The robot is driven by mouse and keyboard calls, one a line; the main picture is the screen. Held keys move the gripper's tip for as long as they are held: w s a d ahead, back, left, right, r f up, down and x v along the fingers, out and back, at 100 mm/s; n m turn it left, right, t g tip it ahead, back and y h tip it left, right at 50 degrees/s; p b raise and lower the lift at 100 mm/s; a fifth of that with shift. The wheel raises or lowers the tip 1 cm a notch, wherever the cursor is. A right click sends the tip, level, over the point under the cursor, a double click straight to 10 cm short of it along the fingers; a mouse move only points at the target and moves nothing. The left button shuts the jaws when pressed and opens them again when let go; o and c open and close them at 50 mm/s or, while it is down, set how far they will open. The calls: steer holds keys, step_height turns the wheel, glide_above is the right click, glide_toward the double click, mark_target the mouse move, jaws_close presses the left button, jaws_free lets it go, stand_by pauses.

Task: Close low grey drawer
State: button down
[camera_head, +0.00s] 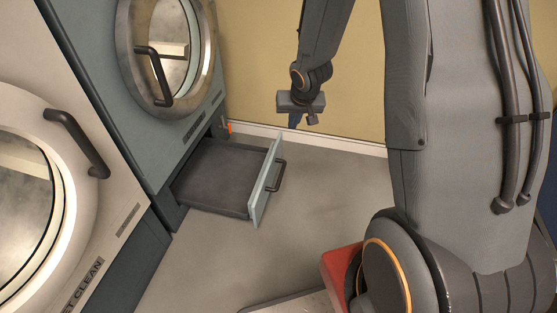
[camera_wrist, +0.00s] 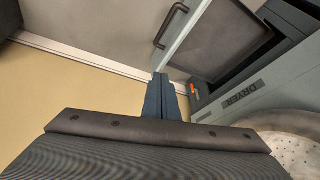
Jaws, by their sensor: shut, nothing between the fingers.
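The low grey drawer (camera_head: 212,178) is pulled out from under the grey-green dryer in the head view. Its pale front panel (camera_head: 266,180) carries a dark bar handle (camera_head: 279,175) facing right. The drawer's inside looks dark and empty. My gripper (camera_head: 297,121) hangs beyond the drawer, near the yellow wall, apart from the drawer. In the wrist view my gripper (camera_wrist: 160,78) is shut with nothing held, and its tip overlaps the drawer front in the picture. The drawer (camera_wrist: 228,40) and its handle (camera_wrist: 170,27) show at the top there.
The dryer (camera_head: 177,122) with a round door stands above the drawer. A white machine (camera_head: 110,200) with a dark handle stands at left. A small orange item (camera_head: 229,128) is by the dryer's far corner. The floor (camera_head: 320,195) right of the drawer is clear.

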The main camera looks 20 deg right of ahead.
step_height(320, 180, down, 8)
steer(key=w+d+m+b, duration=0.1)
steer(key=w+d, duration=0.2)
steer(key=m+t+y+b, duration=0.1)
steer(key=t+y+b, duration=0.15)
steer(key=b, duration=0.35)
glide_toward(274, 160)
steer(key=shift+g, duration=0.25)
steer(key=x, duration=0.2)
steer(key=d+x, duration=0.1)
steer(key=x, duration=0.1)
steer(key=shift+w+f, duration=0.15)
steer(key=shift+w, duration=0.1)
steer(key=shift+w+a+m+b, duration=0.2)
steer(key=shift+a+m+b, duration=0.1)
steer(key=shift+a, duration=0.1)
